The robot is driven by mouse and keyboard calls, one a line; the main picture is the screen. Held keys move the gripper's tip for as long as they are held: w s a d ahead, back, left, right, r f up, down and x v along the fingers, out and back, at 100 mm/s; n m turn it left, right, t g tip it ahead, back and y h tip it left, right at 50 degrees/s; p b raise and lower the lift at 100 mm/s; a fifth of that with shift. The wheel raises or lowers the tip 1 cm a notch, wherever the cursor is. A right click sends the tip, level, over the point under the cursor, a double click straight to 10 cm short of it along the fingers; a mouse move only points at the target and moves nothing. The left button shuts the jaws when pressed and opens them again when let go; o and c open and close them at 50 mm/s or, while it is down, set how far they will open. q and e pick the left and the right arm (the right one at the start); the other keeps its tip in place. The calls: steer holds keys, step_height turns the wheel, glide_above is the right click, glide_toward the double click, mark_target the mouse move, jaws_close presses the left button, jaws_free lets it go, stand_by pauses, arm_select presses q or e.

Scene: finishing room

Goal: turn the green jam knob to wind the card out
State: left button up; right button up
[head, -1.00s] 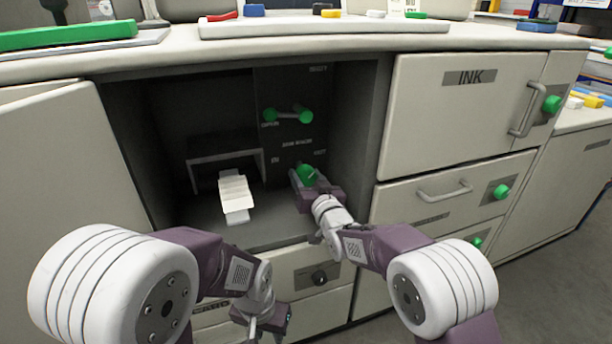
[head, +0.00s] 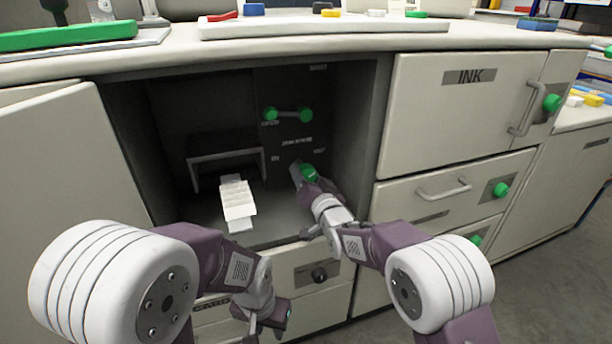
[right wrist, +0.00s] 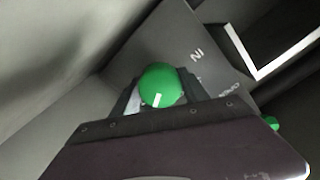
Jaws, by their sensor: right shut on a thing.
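The green jam knob (head: 309,172) is on the back panel inside the open cabinet, below a green-ended lever. My right gripper (head: 303,175) reaches into the cabinet and is shut on the knob. In the right wrist view the knob (right wrist: 161,85) sits between the two fingers, with a white mark near its lower edge. The white card (head: 238,203) sticks out from under a grey bracket at the left of the bay, with crosswise folds. My left gripper (head: 272,318) hangs low in front of the drawers, away from the knob; its fingers are too small to read.
The green-ended lever (head: 288,114) is above the knob. The grey bracket (head: 226,160) stands over the card. The cabinet's open door (head: 50,190) is at left. The INK door (head: 462,110) and drawers with green knobs are at right. The bay floor before the card is clear.

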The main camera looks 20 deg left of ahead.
mark_target(308, 178)
steer(key=shift+f, duration=0.15)
steer(key=o, duration=1.3)
steer(key=shift+s+d+r, duration=0.2)
steer(key=shift+s, duration=0.1)
steer(key=p+v, duration=0.1)
steer(key=v, duration=0.3)
steer(key=shift+s+d+p, duration=0.1)
steer(key=shift+s+p, duration=0.05)
steer(key=shift+p, duration=0.2)
steer(key=b+v, duration=0.2)
steer(key=v, duration=0.1)
steer(key=shift+f, duration=0.3)
steer(key=shift+s+d+r, duration=0.15)
steer(key=shift+s+d, duration=0.15)
steer(key=shift+s, duration=0.15)
